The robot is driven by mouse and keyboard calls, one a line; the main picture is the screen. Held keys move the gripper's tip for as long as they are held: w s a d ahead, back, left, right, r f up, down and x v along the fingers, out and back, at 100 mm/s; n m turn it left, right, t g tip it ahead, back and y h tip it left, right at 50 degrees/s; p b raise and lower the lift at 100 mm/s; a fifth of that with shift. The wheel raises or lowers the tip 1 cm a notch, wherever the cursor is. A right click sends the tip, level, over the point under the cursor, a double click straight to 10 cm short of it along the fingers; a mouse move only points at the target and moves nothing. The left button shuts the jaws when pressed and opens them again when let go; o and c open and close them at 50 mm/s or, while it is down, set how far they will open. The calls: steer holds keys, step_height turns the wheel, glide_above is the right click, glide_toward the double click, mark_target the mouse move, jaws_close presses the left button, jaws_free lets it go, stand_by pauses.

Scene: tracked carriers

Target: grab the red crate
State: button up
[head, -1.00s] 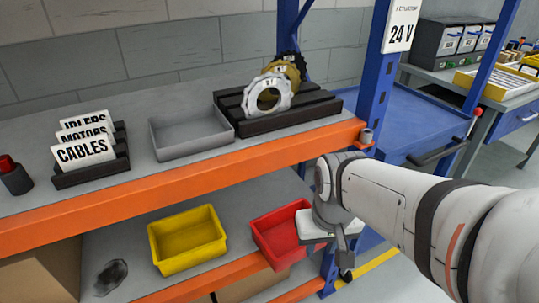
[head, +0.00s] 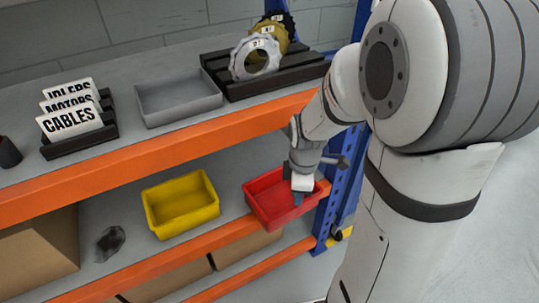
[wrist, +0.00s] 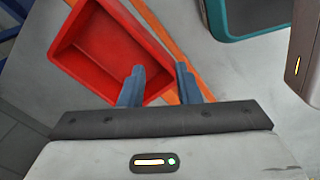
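The red crate (head: 262,207) sits empty on the lower shelf, at its right end by the blue upright. It also shows in the wrist view (wrist: 88,72), tilted in the picture at upper left. My gripper (head: 300,196) is over the crate's right part. In the wrist view my gripper (wrist: 160,76) is open, with a clear gap between its two blue-grey fingers. The left finger overlaps the crate's inside and the right one shows outside it, with the crate's wall between them. I cannot tell whether either finger touches the wall.
A yellow crate (head: 150,217) stands left of the red one, with a gap between. The orange beam (head: 140,157) of the upper shelf runs above. A grey tray (head: 142,92) is on the upper shelf. A teal-rimmed object (wrist: 222,34) shows in the wrist view.

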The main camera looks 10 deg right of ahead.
steer(key=w+f+n, duration=0.1)
steer(key=f+n, duration=0.1)
steer(key=f, duration=0.2)
steer(key=w+d+f+n+b, duration=0.1)
steer(key=f+n, duration=0.2)
steer(key=f, duration=0.2)
steer(key=w+f+n+b, duration=0.1)
steer(key=f+n, duration=0.1)
steer(key=f, duration=0.3)
steer(key=shift+w+d+f, duration=0.15)
steer(key=shift+w+f, duration=0.05)
steer(key=shift+w, duration=0.2)
steer(key=shift+c, duration=0.2)
jaws_close()
steer(key=shift+r, duration=0.1)
